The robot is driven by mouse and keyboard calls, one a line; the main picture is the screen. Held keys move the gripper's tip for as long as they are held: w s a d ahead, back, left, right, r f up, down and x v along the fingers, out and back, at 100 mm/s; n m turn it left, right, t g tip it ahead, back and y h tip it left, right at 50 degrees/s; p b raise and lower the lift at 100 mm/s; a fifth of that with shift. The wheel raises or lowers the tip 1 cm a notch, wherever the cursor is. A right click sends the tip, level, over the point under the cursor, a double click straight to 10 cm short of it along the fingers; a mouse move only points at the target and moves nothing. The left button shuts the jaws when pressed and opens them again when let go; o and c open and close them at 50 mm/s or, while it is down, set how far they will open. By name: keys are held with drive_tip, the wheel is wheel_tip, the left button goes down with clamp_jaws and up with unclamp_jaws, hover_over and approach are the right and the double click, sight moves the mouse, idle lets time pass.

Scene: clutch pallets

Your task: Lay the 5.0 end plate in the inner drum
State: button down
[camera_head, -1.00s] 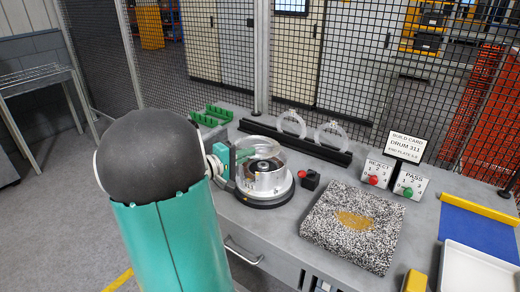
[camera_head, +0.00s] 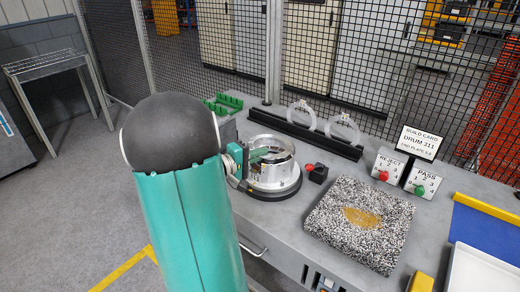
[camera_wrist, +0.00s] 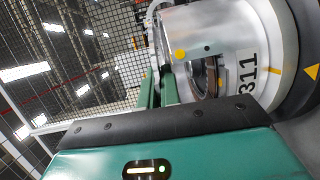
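The silver drum (camera_head: 270,172) stands on a dark round base on the bench. In the wrist view its side (camera_wrist: 213,40) carries the number 311, a yellow dot and an opening. My gripper (camera_head: 257,155) is at the drum's left side, with green fingers reaching over its rim. In the wrist view the fingers (camera_wrist: 160,88) lie close together beside the drum wall. Their tips and anything between them are hard to make out. I cannot pick out the 5.0 end plate, and much of the drum's inside is hidden.
Two clear rings (camera_head: 301,113) stand in a black rack (camera_head: 318,138) behind the drum. A black block with a red knob (camera_head: 316,173) is close on the right. A speckled pad (camera_head: 350,253), reject box (camera_head: 388,166) and pass box (camera_head: 422,180) lie farther right.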

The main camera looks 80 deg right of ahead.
sight(260, 169)
drive_tip(key=shift+s+a+f, duration=0.1)
drive_tip(key=shift+f, duration=1.6)
drive_tip(key=c, duration=1.5)
unclamp_jaws()
drive_tip(key=shift+c, duration=0.2)
drive_tip(key=shift+f, duration=0.1)
drive_tip(key=shift+f, duration=0.2)
